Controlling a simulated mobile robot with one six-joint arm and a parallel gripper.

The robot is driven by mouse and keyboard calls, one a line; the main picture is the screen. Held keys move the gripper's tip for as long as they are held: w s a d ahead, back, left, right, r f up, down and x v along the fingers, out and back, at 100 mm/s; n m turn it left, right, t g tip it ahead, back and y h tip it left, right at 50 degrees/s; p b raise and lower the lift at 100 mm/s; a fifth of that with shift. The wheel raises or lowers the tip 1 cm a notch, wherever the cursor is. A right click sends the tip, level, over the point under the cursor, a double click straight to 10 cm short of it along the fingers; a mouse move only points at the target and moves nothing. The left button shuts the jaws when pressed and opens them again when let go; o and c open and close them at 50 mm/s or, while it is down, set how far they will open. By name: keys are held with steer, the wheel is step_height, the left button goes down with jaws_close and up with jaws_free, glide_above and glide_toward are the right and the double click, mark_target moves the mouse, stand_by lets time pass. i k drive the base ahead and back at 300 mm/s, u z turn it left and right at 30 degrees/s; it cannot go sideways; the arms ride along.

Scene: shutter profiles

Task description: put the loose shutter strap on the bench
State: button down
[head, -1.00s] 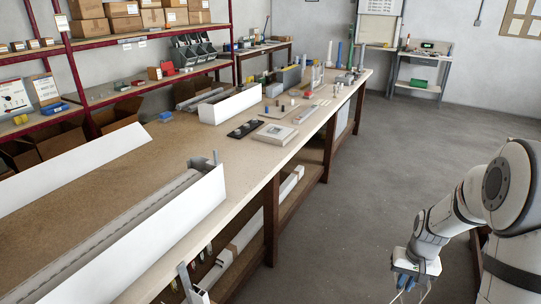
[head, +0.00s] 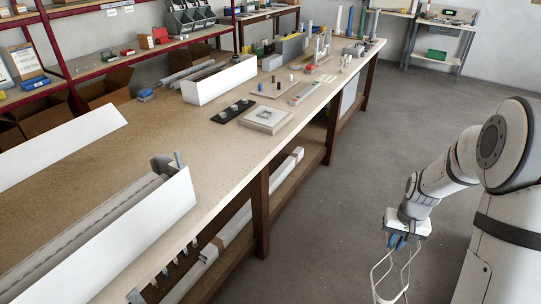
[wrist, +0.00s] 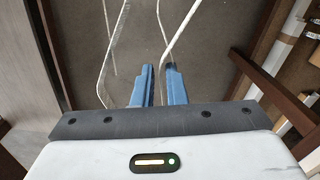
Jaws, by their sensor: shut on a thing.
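My gripper (head: 401,243) has blue fingers and is off the right side of the bench, above the floor, at the lower right of the head view. It is shut on a thin white strap (head: 375,283), which hangs below the fingers in a loose loop. The wrist view shows my gripper (wrist: 160,72) with the strap (wrist: 178,37) running out beyond the fingertips in thin bent lengths. The bench (head: 95,165) is long with a brown top and stretches from the lower left to the back. A gap of open floor lies between gripper and bench.
A long white shutter box (head: 135,240) lies along the near bench edge. A shorter white box (head: 222,82), a dark strip (head: 232,111) and a square grey plate (head: 266,119) stand farther back. The brown top left of them is mostly bare. Dark legs (head: 261,215) support the bench.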

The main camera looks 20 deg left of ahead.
mark_target(214, 168)
steer(key=u, duration=1.1)
